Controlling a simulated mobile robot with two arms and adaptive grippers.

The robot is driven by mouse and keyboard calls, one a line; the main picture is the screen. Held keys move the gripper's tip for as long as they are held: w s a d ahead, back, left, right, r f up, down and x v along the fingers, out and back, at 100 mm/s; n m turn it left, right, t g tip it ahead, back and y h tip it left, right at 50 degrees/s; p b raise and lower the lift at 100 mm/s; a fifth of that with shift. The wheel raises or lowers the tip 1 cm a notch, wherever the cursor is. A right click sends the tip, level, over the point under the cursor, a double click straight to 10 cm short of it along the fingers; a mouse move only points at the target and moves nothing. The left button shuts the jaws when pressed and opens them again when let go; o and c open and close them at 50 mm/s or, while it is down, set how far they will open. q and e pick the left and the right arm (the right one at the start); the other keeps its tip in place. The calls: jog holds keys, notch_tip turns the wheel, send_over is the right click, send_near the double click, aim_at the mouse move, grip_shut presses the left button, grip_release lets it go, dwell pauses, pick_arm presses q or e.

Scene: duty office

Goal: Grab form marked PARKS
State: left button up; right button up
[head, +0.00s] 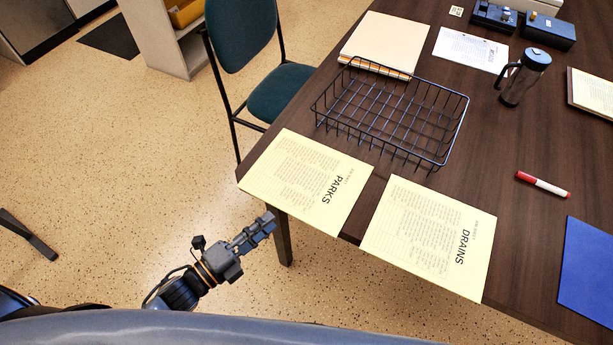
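The yellow form marked PARKS (300,182) lies at the table's near left corner, with its lower edge reaching over the table edge. A second yellow form marked DRAINS (425,235) lies to its right, also reaching over the edge. My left gripper (268,222) is off the table, just below the PARKS form in the picture and apart from it. Its fingers look close together and hold nothing visible; whether they are fully shut is unclear. My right gripper is out of view.
A black wire tray (462,118) stands behind the forms on the dark table (500,165). A red-and-white marker (543,184), a blue folder (590,270) and a dark press jug (524,78) are to the right. A green chair (280,92) stands at the left side.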

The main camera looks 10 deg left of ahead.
pick_arm(q)
jog(key=x, duration=0.4)
jog(key=shift+b, duration=0.35)
jog(key=shift+a, duration=0.1)
grip_shut()
jog(key=shift+r, duration=0.15)
